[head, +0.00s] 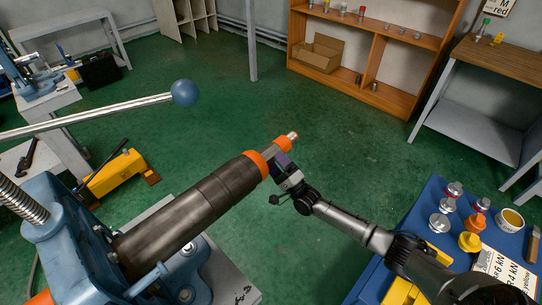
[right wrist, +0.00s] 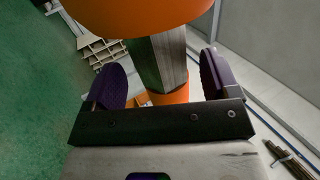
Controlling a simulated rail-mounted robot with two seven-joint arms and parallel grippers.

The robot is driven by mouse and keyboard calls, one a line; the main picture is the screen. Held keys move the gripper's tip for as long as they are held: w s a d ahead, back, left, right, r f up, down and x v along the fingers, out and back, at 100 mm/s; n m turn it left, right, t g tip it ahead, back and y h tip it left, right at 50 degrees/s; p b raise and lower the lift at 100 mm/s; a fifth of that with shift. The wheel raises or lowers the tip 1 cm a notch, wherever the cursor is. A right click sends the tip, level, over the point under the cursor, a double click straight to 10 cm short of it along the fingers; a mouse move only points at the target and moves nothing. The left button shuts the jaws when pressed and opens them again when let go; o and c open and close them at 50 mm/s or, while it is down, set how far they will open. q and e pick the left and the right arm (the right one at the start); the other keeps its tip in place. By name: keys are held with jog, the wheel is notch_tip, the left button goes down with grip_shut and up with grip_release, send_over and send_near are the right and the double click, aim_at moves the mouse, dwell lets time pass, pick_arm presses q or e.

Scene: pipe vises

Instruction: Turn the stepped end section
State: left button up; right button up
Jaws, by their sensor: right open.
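A thick dark pipe (head: 185,215) points up and to the right from the blue vise (head: 75,245) at lower left. Its stepped end section has an orange collar (head: 258,163), a narrower part and an orange ring (head: 283,144) near a small metal tip (head: 293,136). My right gripper (head: 280,165) is at this end section, between the two orange parts. In the right wrist view, its purple fingers (right wrist: 163,82) are open on either side of a flat-sided grey metal shaft (right wrist: 162,60), with visible gaps. The large orange part there (right wrist: 140,12) hides the shaft's upper end. My left gripper is not in view.
A long vise handle with a blue ball (head: 184,93) extends above the pipe. A yellow tool (head: 118,172) stands beyond the vise. A blue table (head: 405,225) with weights and cups is at lower right. Green floor (head: 220,115) is clear beyond the pipe.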

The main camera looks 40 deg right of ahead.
jog(key=shift+v, duration=2.15)
